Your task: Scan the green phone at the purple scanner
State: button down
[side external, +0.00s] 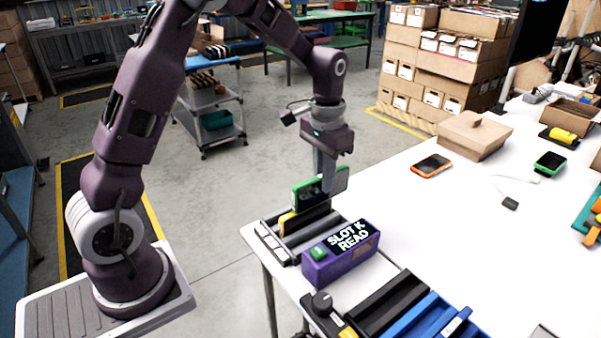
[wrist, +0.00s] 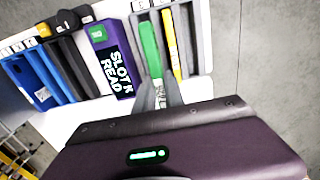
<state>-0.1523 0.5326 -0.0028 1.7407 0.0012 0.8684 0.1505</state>
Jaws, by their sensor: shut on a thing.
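The green phone (side external: 304,194) stands on edge between the fingers of my gripper (side external: 327,186), at the slotted rack behind the purple scanner. In the wrist view the green phone (wrist: 150,48) lies along the rack just in front of the fingertips (wrist: 160,95). Whether its lower edge touches the rack is unclear. The purple scanner (side external: 336,267) sits beside the rack, with a green button and a lit display reading "SLOT K READ". The scanner (wrist: 98,36) also shows in the wrist view, left of the phone.
The rack (side external: 271,246) holds a yellow item (side external: 287,222) close beside the green phone. A black-and-blue slotted rack (side external: 385,304) and a black knob (side external: 322,303) are in front. An orange phone (side external: 431,165), a carton (side external: 474,136) and another green-edged device (side external: 550,163) lie farther off. The white tabletop's middle is mostly clear.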

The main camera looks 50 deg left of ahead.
jog(key=s+d, duration=0.2)
jog(key=d, duration=1.4)
jog(key=shift+w+d+f, duration=0.1)
jog(key=shift+d+f, duration=0.05)
jog(key=shift+f, duration=1.35)
jog(key=shift+w+d+f, duration=0.1)
jog(key=shift+f, duration=1.35)
jog(key=shift+d+f, duration=0.15)
jog(key=shift+f, duration=1.35)
jog(key=shift+r, duration=3)
